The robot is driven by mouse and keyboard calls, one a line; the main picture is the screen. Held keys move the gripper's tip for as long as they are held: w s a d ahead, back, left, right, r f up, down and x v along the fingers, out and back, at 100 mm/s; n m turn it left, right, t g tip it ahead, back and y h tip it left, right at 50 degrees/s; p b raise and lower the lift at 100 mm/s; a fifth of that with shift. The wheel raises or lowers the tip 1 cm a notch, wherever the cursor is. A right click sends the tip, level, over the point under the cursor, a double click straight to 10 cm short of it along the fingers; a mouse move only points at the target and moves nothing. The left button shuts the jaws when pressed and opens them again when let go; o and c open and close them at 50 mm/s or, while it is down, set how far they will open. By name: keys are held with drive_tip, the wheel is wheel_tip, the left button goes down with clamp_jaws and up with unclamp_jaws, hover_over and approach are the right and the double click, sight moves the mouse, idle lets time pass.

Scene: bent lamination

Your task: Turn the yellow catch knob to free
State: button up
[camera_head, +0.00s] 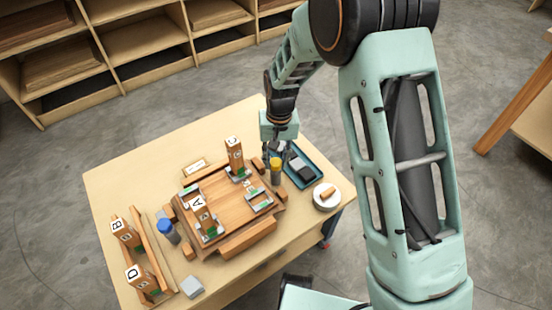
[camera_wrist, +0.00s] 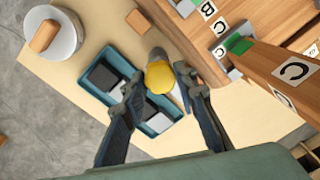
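The yellow catch knob (camera_head: 275,165) caps a grey post at the right side of the wooden fixture (camera_head: 215,196). In the wrist view the yellow knob (camera_wrist: 158,77) appears between my two fingertips. My gripper (camera_head: 277,151) is over the knob, pointing down, with its fingers apart. In the wrist view my gripper (camera_wrist: 160,75) is open, one finger on each side of the knob. I cannot tell whether either finger touches it, nor which way the catch is turned. A blue knob (camera_head: 166,226) stands at the fixture's left side.
A wooden block marked C (camera_head: 235,150) stands close left of my gripper. Block A (camera_head: 199,207) stands on the fixture's near left. Blocks B (camera_head: 122,230) and D (camera_head: 137,275) stand in a rack at left. A blue tray (camera_head: 313,178) and white dish (camera_head: 327,204) lie right.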

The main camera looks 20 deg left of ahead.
sight(278, 162)
drive_tip(key=o, duration=0.5)
drive_tip(key=shift+c, duration=0.2)
wheel_tip(278, 162, up, 12)
drive_tip(key=shift+d, duration=0.25)
drive_tip(key=shift+w, duration=0.1)
